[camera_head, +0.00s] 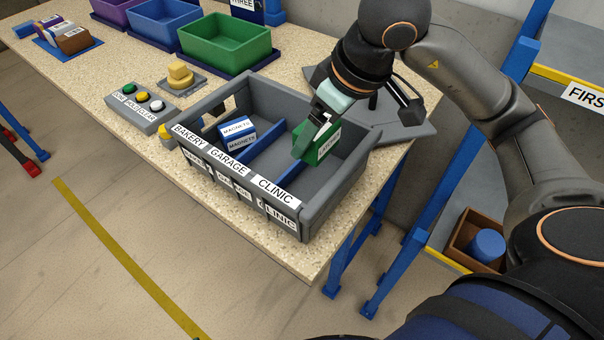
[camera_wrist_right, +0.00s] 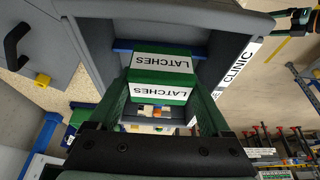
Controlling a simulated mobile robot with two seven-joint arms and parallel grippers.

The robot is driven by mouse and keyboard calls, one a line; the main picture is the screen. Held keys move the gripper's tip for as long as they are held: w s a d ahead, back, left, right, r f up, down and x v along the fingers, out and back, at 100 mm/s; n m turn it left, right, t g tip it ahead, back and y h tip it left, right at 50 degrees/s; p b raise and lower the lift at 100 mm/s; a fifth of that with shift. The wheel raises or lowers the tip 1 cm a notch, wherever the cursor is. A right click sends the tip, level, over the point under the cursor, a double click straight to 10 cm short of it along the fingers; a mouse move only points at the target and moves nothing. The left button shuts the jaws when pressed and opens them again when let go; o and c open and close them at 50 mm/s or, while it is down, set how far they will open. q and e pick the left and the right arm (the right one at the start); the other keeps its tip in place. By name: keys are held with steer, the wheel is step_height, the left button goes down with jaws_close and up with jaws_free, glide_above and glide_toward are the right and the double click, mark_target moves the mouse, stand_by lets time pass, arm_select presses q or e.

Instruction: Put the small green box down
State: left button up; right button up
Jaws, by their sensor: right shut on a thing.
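The small green box (camera_head: 312,147), with a white LATCHES label, is held between the fingers of my right gripper (camera_head: 318,135). In the right wrist view the green box (camera_wrist_right: 160,77) sits between two green-tinted fingers. It is inside the grey divided tote (camera_head: 318,218), at the right end near the CLINIC label (camera_head: 275,191). I cannot tell whether its underside touches the tote floor. A blue divider (camera_head: 291,174) runs close to its left.
A blue and white MAGNETS box (camera_head: 237,131) stands further left in the tote. A button panel (camera_head: 144,107) and a yellow object on a grey pad (camera_head: 180,76) lie left of the tote. Green (camera_head: 226,44) and blue (camera_head: 160,24) bins stand behind.

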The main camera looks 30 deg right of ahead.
step_height(320, 180, down, 5)
steer(key=shift+s+f+b, duration=0.15)
steer(key=shift+b, duration=0.2)
steer(key=shift+f+b, duration=0.3)
steer(key=shift+f, duration=2)
steer(key=shift+f, duration=0.25)
steer(key=o, duration=1.2)
steer(key=shift+r, duration=0.1)
steer(key=shift+r, duration=0.1)
steer(key=shift+r, duration=0.3)
steer(key=p+v, duration=0.1)
steer(key=v, duration=1)
steer(key=shift+s+d+r, duration=0.1)
steer(key=shift+s+r, duration=0.1)
